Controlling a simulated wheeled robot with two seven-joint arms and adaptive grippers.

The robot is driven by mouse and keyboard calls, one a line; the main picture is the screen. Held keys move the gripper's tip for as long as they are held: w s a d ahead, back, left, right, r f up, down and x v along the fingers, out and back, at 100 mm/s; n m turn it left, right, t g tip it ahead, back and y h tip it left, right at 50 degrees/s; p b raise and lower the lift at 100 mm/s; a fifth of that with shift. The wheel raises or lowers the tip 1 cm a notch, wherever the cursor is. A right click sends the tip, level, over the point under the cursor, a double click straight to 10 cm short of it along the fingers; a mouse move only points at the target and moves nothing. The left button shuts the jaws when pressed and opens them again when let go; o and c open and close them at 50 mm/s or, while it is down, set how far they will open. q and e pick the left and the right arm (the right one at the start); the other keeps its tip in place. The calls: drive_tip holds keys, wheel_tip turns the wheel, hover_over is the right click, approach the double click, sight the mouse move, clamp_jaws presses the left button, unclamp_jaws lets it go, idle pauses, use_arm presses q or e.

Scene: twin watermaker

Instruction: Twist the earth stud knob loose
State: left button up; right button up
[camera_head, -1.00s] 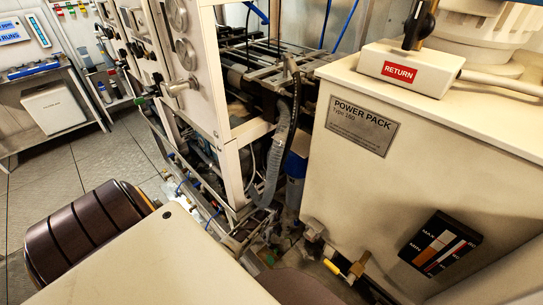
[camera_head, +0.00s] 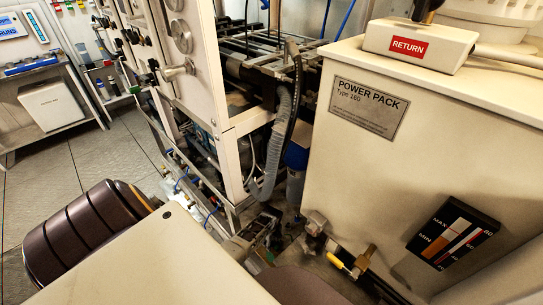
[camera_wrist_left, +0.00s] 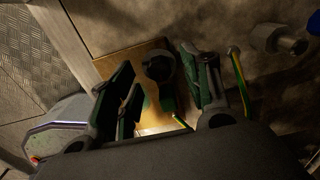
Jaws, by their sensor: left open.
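The earth stud knob (camera_wrist_left: 160,65) is a dark round knob in the left wrist view, in front of a tan, copper-coloured plate (camera_wrist_left: 148,95). My left gripper (camera_wrist_left: 155,60) is open, with one dark finger to the left of the knob and one to the right. Gaps show on both sides, so the fingers do not look closed on it. In the head view my left gripper (camera_head: 266,224) is small and dark, low between the rack and the power pack. The knob cannot be made out there. My right gripper is not in view.
A green-and-yellow wire (camera_wrist_left: 240,82) runs beside the right finger. A metal fitting (camera_wrist_left: 280,40) is at upper right. The power pack (camera_head: 400,160) stands right of the gripper, the white rack frame (camera_head: 230,165) left. A grey hose (camera_head: 275,145) hangs above.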

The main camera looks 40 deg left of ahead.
use_arm(q)
drive_tip(key=shift+f, duration=0.3)
clamp_jaws()
drive_tip(key=c, duration=0.8)
unclamp_jaws()
clamp_jaws()
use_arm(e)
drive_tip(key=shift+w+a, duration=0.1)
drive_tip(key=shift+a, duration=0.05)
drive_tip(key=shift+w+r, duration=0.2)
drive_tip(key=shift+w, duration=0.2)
